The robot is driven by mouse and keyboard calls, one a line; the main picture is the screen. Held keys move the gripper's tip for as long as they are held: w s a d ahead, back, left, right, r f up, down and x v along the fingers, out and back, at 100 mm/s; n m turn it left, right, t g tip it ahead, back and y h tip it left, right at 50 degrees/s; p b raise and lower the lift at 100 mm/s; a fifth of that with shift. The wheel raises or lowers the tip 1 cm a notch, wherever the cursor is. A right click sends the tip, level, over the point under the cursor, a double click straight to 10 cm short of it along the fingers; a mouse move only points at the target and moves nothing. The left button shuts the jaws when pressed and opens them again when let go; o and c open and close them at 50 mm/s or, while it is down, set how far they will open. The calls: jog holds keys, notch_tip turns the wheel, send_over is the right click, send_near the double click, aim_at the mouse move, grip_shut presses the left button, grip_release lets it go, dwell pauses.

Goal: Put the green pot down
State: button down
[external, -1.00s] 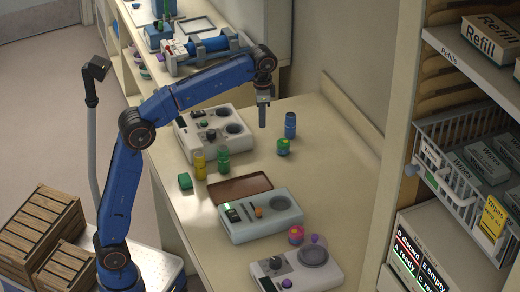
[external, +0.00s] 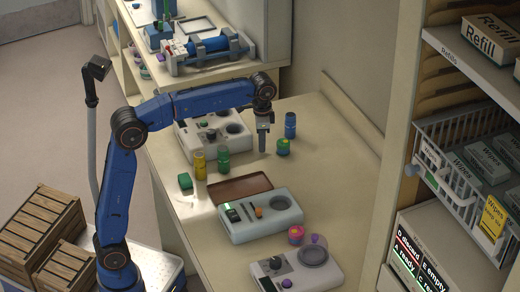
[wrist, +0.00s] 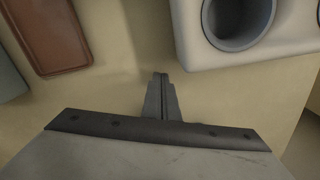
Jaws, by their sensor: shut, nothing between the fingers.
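The green pot (external: 283,147), a short round jar with a yellowish top, stands upright on the bench to the right of my gripper. My gripper (external: 262,151) points down over the bench, its fingers shut with nothing between them. It is apart from the pot in the external view; I cannot tell its exact height above the bench. In the wrist view the shut fingers (wrist: 161,78) point at bare bench top, and the green pot does not show there.
A blue bottle (external: 290,125) stands behind the pot. A grey device with a round well (external: 235,128) is behind the gripper. Bench to the right is clear.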

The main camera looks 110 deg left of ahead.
aim_at(292, 153)
jog(key=shift+f, duration=0.5)
jog(key=shift+w+a, duration=0.3)
jog(key=shift+w, duration=0.3)
jog(key=shift+w+a, duration=0.3)
jog(key=shift+w, duration=0.3)
jog(key=shift+w+a, duration=0.3)
jog(key=shift+w, duration=0.3)
jog(key=w+a, duration=0.1)
jog(key=w, duration=0.1)
jog(key=w+a, duration=0.1)
jog(key=w, duration=0.1)
jog(key=w+a, duration=0.1)
jog(key=w, duration=0.1)
jog(key=shift+w+a, duration=0.1)
jog(key=shift+w, duration=0.25)
jog(key=shift+s, duration=0.1)
